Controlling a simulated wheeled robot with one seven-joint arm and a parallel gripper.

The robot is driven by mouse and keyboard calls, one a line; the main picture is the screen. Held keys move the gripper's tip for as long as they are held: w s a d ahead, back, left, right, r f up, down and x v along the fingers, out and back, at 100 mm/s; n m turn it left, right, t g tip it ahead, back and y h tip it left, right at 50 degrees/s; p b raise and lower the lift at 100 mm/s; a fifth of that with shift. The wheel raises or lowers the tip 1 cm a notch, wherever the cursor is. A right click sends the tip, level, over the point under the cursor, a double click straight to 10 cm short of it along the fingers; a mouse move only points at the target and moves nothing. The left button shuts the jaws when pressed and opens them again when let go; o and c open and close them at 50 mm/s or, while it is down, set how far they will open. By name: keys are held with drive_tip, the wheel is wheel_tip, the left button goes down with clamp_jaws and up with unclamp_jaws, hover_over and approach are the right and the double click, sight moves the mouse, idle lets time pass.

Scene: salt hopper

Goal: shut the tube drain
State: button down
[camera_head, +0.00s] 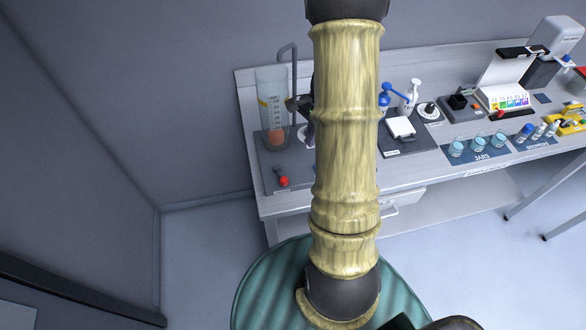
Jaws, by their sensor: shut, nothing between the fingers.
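The clear graduated tube (271,90) stands upright on a dark base (300,176) at the left end of the bench. It has a yellow band and an orange-red piece in its bottom. A small red knob (283,181) with a dark stem, possibly the drain handle, sits at the front of the base. Whether the drain is open or shut cannot be told.
A bent grey pipe (294,62) rises behind the tube. A wall stands left of the bench.

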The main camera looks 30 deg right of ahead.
sight(281, 176)
drive_tip(key=p+x, duration=0.2)
drive_tip(key=x, duration=0.7)
drive_tip(key=shift+s+a+f, duration=0.1)
drive_tip(key=shift+a+f, duration=0.05)
drive_tip(key=shift+f, duration=0.2)
drive_tip(key=a, duration=0.1)
drive_tip(key=a+p, duration=0.2)
drive_tip(key=shift+s+a+f, duration=0.15)
drive_tip(key=shift+s+f, duration=0.05)
drive_tip(key=shift+f, duration=0.1)
drive_tip(key=shift+a+f, duration=0.2)
drive_tip(key=shift+a, duration=0.15)
drive_tip(key=shift+a+f, duration=0.1)
drive_tip(key=shift+a, duration=0.1)
